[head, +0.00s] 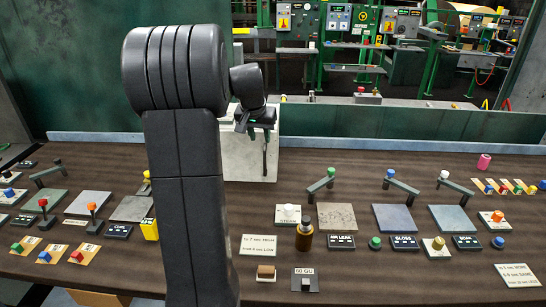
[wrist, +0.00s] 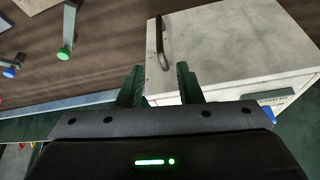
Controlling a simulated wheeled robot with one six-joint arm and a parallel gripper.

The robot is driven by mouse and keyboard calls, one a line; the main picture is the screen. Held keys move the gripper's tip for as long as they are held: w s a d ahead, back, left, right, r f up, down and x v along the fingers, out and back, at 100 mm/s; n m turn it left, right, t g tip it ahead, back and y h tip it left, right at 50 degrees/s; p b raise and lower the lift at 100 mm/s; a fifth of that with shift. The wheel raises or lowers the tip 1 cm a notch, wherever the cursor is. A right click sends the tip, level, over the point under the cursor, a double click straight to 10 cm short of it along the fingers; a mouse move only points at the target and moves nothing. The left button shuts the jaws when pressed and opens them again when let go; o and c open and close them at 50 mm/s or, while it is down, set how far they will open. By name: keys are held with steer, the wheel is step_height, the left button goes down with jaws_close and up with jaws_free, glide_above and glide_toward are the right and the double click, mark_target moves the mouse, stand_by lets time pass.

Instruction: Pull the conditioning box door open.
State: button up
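The conditioning box (head: 239,160) is a pale grey box at the back of the table, partly hidden behind my arm. It also shows in the wrist view (wrist: 240,40) at the upper right. A dark upright bar handle (head: 265,158) is on its door face. In the wrist view the handle (wrist: 160,42) lies along the left edge of the box. No gap at the door shows. My gripper (wrist: 160,84) is open, its two dark green fingers apart and empty. The handle's near end is just beyond the fingertips, roughly in line with the gap. In the head view my gripper (head: 258,118) is at the handle's upper end.
The brown table (head: 200,260) holds several levers, colored knobs, pads and label cards. A brown bottle (head: 304,236) stands in front of the box. A green wall (head: 380,122) rises behind. Bare tabletop lies just right of the box.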

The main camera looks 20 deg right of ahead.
mark_target(264, 155)
steer(key=p+x, duration=0.1)
steer(key=x, duration=1.1)
steer(key=shift+f+p, duration=0.15)
steer(key=shift+p, duration=0.15)
jaws_close()
